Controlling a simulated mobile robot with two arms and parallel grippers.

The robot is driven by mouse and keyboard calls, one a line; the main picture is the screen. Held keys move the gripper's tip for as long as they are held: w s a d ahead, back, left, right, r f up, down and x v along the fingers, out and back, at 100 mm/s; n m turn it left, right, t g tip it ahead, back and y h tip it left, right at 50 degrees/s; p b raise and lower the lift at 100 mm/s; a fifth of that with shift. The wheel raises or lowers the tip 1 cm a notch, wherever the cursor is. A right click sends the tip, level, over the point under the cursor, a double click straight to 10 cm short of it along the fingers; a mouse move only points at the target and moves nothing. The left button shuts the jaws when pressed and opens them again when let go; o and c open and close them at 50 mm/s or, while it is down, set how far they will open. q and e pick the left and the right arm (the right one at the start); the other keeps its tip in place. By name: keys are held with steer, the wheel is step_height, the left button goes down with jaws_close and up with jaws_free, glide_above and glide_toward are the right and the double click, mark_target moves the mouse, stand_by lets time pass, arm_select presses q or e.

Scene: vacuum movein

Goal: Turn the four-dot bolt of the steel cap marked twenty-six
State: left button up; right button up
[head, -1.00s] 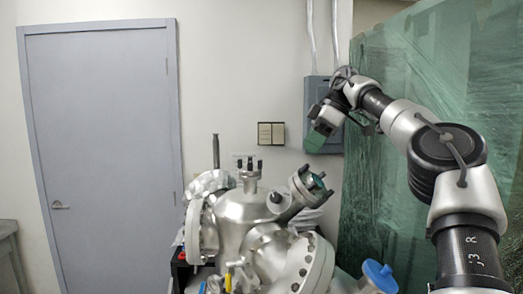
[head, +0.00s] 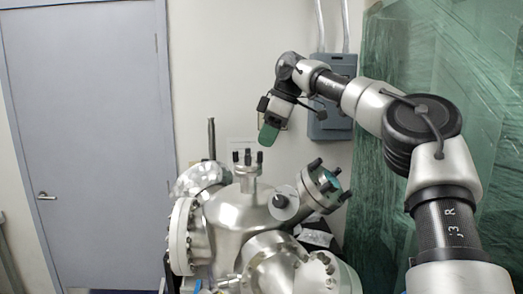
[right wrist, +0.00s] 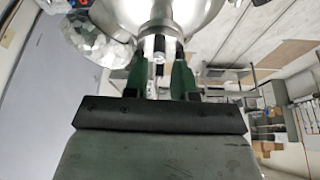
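A steel vessel (head: 232,215) stands low in the middle of the head view. A small flange (head: 247,168) with black upright bolts tops its neck. A tilted port with a teal face (head: 327,181) and black bolts sits to its right. No number or dot marks are readable, so I cannot tell which cap is twenty-six. My right gripper (head: 268,134) hangs above and just right of the top flange, apart from it. In the right wrist view its green fingers (right wrist: 160,62) are apart, with a pale piece and dark parts showing between them. My left gripper is not in view.
A grey door (head: 90,140) is at the left. A grey electrical box (head: 332,105) is on the wall behind my right arm. Green wrapped sheeting (head: 440,80) stands at the right. Other large flanges (head: 272,262) stick out from the vessel's front and side.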

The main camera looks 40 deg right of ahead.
mark_target(260, 156)
steer(key=x, duration=0.3)
steer(key=shift+w+f, duration=0.15)
steer(key=shift+f, duration=0.1)
jaws_close()
steer(key=shift+n+g+y, duration=0.4)
steer(key=shift+n+y, duration=0.1)
steer(key=shift+n, duration=1.1)
